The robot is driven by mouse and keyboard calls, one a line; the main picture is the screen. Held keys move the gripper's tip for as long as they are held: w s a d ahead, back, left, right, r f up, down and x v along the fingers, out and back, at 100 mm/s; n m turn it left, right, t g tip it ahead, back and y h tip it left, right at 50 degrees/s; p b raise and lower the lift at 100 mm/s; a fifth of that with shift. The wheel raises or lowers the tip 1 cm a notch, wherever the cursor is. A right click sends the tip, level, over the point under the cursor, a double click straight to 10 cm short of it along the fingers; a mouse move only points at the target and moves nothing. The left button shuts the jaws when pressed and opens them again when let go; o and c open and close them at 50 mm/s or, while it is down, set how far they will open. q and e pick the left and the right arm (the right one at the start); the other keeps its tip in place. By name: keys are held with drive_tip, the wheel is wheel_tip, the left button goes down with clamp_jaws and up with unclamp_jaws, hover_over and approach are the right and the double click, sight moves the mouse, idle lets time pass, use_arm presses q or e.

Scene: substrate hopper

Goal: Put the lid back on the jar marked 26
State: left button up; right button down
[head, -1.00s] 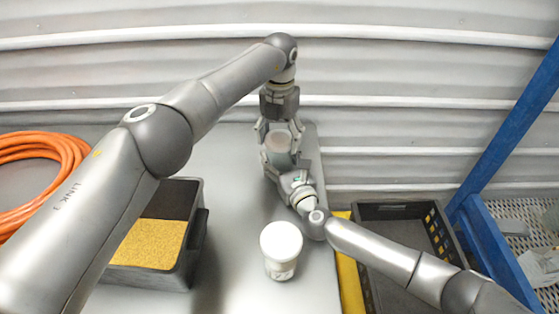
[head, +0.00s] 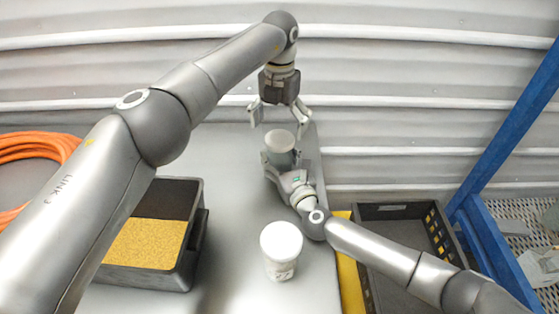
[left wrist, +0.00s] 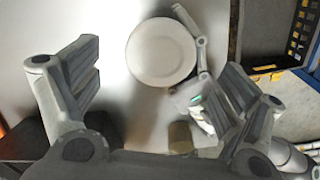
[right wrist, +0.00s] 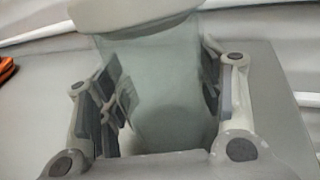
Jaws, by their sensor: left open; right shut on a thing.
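A greenish-grey see-through jar (right wrist: 160,95) stands upright at the back of the table, with a pale round lid (head: 280,140) on its top. The lid shows from above in the left wrist view (left wrist: 161,52) and its edge in the right wrist view (right wrist: 130,12). My right gripper (head: 284,168) is shut on this jar's body from the front. My left gripper (head: 279,122) is open and empty, pointing down just above the lid, its fingers apart from it. A second, white-lidded jar (head: 281,250) stands nearer; its label is too small to read, and no 26 is legible.
A dark bin (head: 190,235) with yellow granules is on the left, beside an orange hose coil (head: 35,148). A dark crate (head: 395,210) and a blue frame (head: 500,135) are on the right. A corrugated wall is close behind. The table between bin and near jar is clear.

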use_arm(q)
wheel_tip(320, 180, up, 8)
idle(0.4)
use_arm(e)
drive_tip(key=shift+c, duration=1.6)
unclamp_jaws()
use_arm(q)
drive_tip(key=shift+f, duration=0.1)
use_arm(e)
drive_tip(key=v, duration=1.2)
